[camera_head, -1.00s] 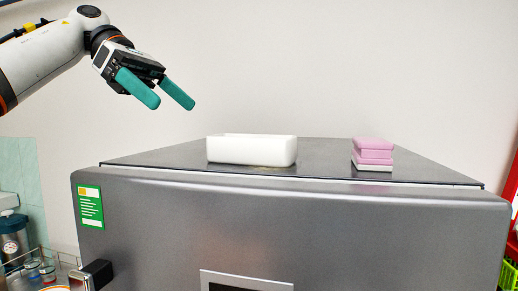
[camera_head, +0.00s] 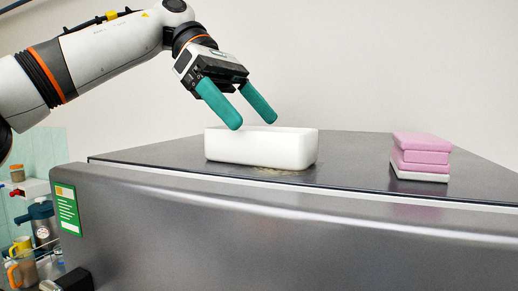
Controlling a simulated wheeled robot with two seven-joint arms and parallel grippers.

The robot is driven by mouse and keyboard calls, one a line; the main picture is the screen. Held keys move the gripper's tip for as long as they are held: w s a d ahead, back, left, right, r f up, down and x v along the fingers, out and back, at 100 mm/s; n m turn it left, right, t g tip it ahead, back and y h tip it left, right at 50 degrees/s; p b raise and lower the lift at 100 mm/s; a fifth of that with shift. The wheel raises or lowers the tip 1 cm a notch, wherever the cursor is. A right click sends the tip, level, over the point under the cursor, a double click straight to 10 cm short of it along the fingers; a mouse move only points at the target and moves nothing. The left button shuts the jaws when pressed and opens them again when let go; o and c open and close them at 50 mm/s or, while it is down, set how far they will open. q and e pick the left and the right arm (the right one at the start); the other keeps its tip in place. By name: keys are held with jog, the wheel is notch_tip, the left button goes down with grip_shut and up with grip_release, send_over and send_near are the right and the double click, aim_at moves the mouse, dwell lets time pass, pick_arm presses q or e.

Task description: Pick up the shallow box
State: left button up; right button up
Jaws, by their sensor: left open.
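The shallow box (camera_head: 262,149) is white and rectangular, and sits upright on the dark grey top of a metal appliance. My left gripper (camera_head: 255,124) has two teal fingers. It is open and empty, pointing down at the box from above and behind the left part of its rim. The fingertips overlap the box's upper edge in the picture; I cannot tell whether they touch it. The inside of the box is hidden. My right gripper is not in view.
A stack of pink and white sponge-like blocks (camera_head: 421,157) stands right of the box on the appliance top (camera_head: 350,170). Clear surface lies between them. A green label (camera_head: 67,208) is on the appliance front. Mugs and a dark blue bottle (camera_head: 41,221) stand at lower left.

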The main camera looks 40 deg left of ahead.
aim_at(269, 138)
pick_arm(q)
jog(key=shift+w+d+f, duration=0.1)
jog(key=shift+w+f, duration=0.1)
jog(key=shift+w, duration=0.05)
jog(key=shift+d+f, duration=0.4)
jog(key=shift+f, duration=0.05)
jog(key=shift+s+d+f+p, duration=0.2)
jog(key=shift+d+f+p, duration=0.15)
jog(key=shift+d+f, duration=0.2)
jog(key=shift+s+d+f+p, duration=0.15)
jog(key=shift+d+f+p, duration=0.2)
jog(key=shift+d+f, duration=0.35)
jog(key=shift+w+d+f, duration=0.1)
jog(key=shift+w+f, duration=0.1)
jog(key=shift+w, duration=0.05)
jog(key=shift+s, duration=0.1)
jog(key=c, duration=1)
jog(key=shift+c, duration=1.2)
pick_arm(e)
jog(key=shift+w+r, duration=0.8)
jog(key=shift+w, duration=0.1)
pick_arm(q)
jog(key=shift+r, duration=0.15)
